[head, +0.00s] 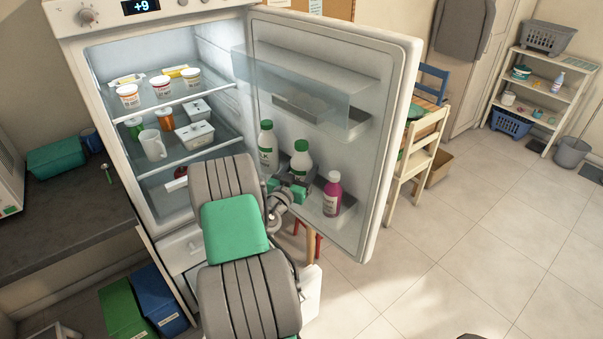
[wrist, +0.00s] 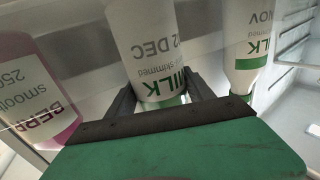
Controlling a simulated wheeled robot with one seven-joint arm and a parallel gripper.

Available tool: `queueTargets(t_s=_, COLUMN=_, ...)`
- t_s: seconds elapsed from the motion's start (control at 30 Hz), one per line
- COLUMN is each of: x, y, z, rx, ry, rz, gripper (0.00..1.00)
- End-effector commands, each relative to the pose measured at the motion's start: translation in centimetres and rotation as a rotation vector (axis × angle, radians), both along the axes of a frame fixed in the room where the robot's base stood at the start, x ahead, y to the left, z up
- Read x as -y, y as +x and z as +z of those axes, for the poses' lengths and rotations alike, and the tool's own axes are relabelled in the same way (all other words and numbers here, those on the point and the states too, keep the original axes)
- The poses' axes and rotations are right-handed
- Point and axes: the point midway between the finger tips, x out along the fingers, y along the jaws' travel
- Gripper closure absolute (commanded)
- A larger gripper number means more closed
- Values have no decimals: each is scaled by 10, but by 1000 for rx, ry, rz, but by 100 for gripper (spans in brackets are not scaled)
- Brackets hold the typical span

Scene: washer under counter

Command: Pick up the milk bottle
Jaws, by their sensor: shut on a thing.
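A white milk bottle with a green cap (head: 301,158) stands in the door shelf of the open fridge. It fills the middle of the wrist view (wrist: 145,45), with a label reading "skimmed" and "2 DEC". My gripper (head: 293,187) reaches in from the front, and in the wrist view its dark fingers (wrist: 160,88) are shut on this bottle, one on each side. A second white milk bottle with a green cap (head: 267,145), labelled "NOV", stands beside it and shows at the right of the wrist view (wrist: 247,45).
A pink berry smoothie bottle (head: 332,193) stands close on the other side, at the left in the wrist view (wrist: 35,90). The fridge door (head: 385,130) is wide open. Tubs and a mug (head: 152,145) fill the fridge shelves. Open floor lies to the right.

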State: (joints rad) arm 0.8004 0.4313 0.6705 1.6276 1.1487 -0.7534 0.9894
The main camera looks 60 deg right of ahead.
Motion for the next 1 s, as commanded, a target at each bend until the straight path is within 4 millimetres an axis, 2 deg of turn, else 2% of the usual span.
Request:
queueTargets(t_s=0.07, x=0, y=0, z=0, rx=0, ry=0, rz=0, gripper=54)
queueTargets(t_s=0.63, x=0, y=0, z=0, rx=0, ry=1, rz=-1, gripper=100)
queueTargets(t_s=1.0, x=0, y=0, z=2, rx=1, ry=-3, rz=0, gripper=100)
